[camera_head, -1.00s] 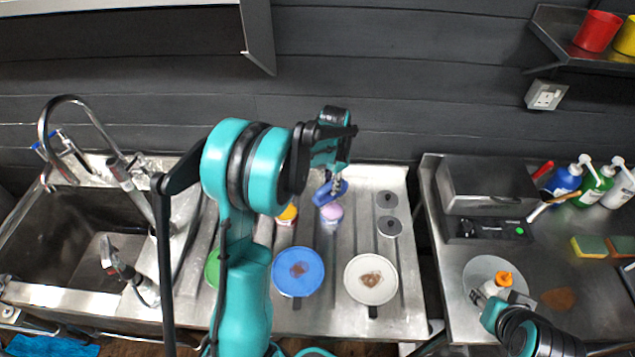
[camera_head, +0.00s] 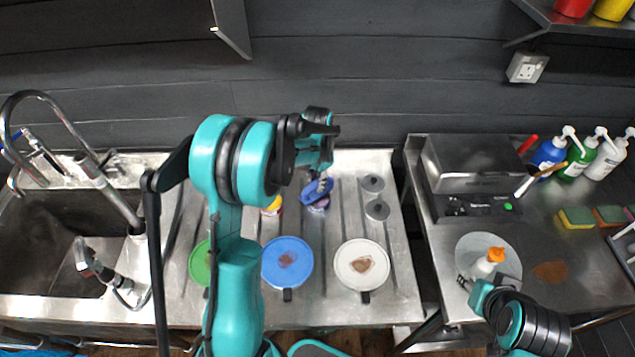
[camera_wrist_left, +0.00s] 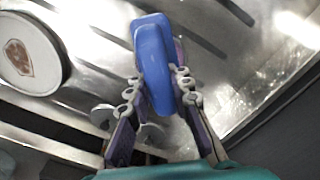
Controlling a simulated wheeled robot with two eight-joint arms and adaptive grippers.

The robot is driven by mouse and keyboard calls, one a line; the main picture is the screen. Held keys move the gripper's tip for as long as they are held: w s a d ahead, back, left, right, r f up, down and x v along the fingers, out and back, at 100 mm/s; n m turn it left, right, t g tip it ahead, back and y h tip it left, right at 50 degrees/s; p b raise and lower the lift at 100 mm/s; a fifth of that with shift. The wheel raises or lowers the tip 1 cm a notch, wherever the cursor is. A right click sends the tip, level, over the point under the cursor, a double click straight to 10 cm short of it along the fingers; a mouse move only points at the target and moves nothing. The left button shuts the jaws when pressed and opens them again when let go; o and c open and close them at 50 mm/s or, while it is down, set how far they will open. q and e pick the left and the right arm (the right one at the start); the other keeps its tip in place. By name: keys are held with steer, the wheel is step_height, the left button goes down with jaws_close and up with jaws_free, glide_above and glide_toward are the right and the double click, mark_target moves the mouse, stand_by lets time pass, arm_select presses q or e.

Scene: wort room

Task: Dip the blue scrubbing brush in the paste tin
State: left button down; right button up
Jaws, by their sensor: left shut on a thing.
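The blue scrubbing brush (camera_head: 315,192) is held in my left gripper (camera_head: 323,176), whose fingers are shut on it. In the left wrist view, the brush's blue body (camera_wrist_left: 153,62) lies between the two fingers (camera_wrist_left: 158,92). A small tin with pinkish-lavender contents (camera_head: 318,207) stands on the steel drainboard directly below the brush in the head view, partly hidden by it. I cannot tell whether the brush touches it. I take this to be the paste tin; its label is not readable. My right gripper (camera_head: 480,286) is beside a white bottle with an orange cap (camera_head: 490,262); its jaws are unclear.
A yellow-topped tin (camera_head: 272,207) stands just left. The sink (camera_head: 50,240) is left; the right counter holds a grill (camera_head: 475,163) and bottles.

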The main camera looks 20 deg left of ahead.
arm_select(q)
steer(key=shift+f+b, duration=0.3)
steer(key=shift+b, duration=0.05)
stand_by(1.8)
steer(key=shift+r+p, duration=2.3)
steer(key=shift+r, duration=1.3)
steer(key=shift+f, duration=0.15)
